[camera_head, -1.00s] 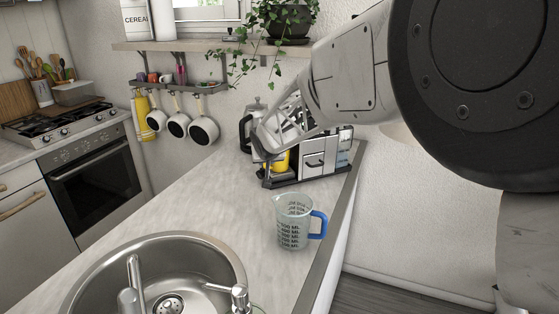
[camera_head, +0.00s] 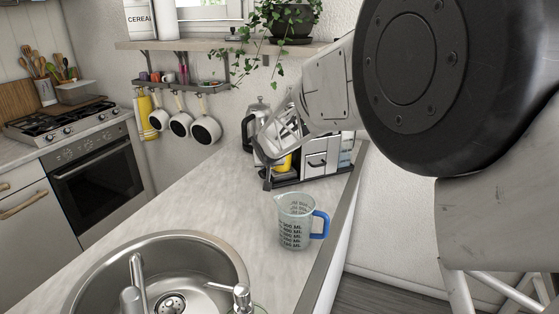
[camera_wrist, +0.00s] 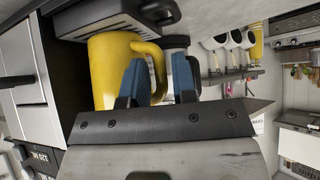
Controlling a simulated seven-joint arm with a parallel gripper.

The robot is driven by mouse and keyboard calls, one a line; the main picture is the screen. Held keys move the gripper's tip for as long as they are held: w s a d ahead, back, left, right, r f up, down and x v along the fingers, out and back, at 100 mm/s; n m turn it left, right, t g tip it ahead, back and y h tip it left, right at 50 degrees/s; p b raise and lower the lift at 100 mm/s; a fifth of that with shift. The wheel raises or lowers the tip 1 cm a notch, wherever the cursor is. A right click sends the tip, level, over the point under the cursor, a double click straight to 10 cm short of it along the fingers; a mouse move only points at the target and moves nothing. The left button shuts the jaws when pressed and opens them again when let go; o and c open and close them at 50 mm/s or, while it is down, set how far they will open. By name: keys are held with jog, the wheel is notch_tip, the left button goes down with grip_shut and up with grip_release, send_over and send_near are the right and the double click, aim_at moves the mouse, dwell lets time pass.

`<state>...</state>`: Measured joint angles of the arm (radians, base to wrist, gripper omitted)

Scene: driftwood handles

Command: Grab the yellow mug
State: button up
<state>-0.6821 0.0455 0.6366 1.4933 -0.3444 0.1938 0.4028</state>
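The yellow mug (camera_wrist: 108,62) fills the left middle of the wrist view, with its handle (camera_wrist: 157,62) on the right side. In the head view it is a small yellow patch (camera_head: 284,163), mostly hidden behind my gripper (camera_head: 268,150). In the wrist view my gripper (camera_wrist: 160,82) has its two blue-padded fingers apart. Part of the mug handle shows between them, closer to the left finger. The right finger stands clear of the handle. I cannot tell whether the left finger touches the mug.
A measuring jug (camera_head: 296,222) with a blue handle stands in front on the counter (camera_head: 190,195). A sink (camera_head: 215,262) is at lower left.

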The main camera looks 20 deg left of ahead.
jog(key=shift+c, duration=0.2)
dwell(0.4)
grip_shut()
